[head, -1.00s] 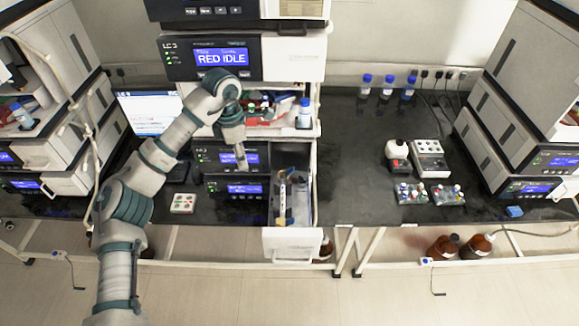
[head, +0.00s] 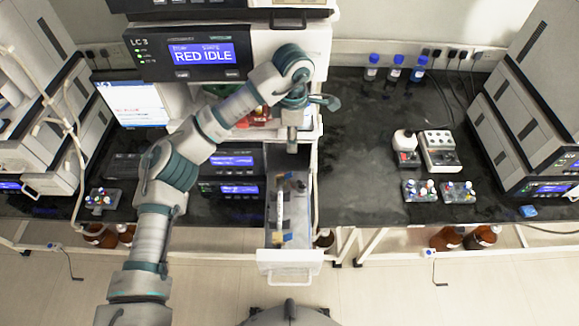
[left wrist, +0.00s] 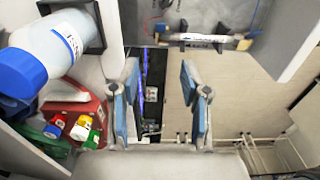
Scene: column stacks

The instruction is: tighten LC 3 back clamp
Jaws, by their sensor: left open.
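The LC 3 stack (head: 285,45) shows "RED IDLE" on its screen. Its drawer (head: 290,257) is pulled open below, with a slim column (head: 279,208) lying lengthwise inside. Small clamps seem to hold the column near its ends; the back clamp (head: 288,176) is small and hard to make out. My left gripper (head: 292,148) points down over the back of the drawer, apart from the column. In the left wrist view its blue-padded fingers (left wrist: 161,105) are open and empty. The column (left wrist: 205,38) shows there beyond the fingers, with dark clamp pieces (left wrist: 183,36). My right gripper is not in view.
A blue-capped bottle (left wrist: 58,45) and several small coloured vials (left wrist: 75,127) stand close to the left of the gripper. The black bench (head: 350,165) right of the drawer is clear. Vial racks (head: 420,190) stand farther right.

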